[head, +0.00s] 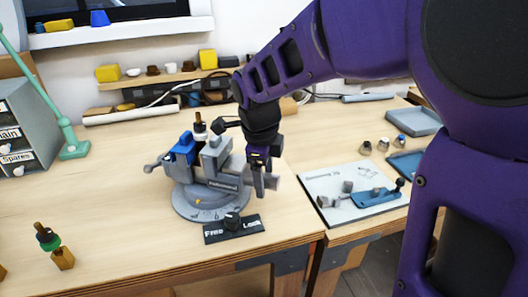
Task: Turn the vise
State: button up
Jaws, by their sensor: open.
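The vise (220,179) stands on a round grey swivel base (188,207) near the front edge of the bench. It has a blue part (183,148) at its left and a handle at its far left. A small upright part with a dark and brown top (200,127) shows at the jaws. A black plate marked Free and Lock, with a dark knob (232,222), lies in front of the base. My gripper (262,182) is open at the vise's right side, pointing down. Whether it touches the vise cannot be told.
A white board (325,181) with a blue tool (376,197) lies to the right. Blue trays (412,121) stand beyond it. A grey drawer cabinet (25,122) and green lamp arm (62,122) are at left. A brass fitting (62,258) stands front left. Bench left of the vise is clear.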

grip_shut()
dwell(1.3)
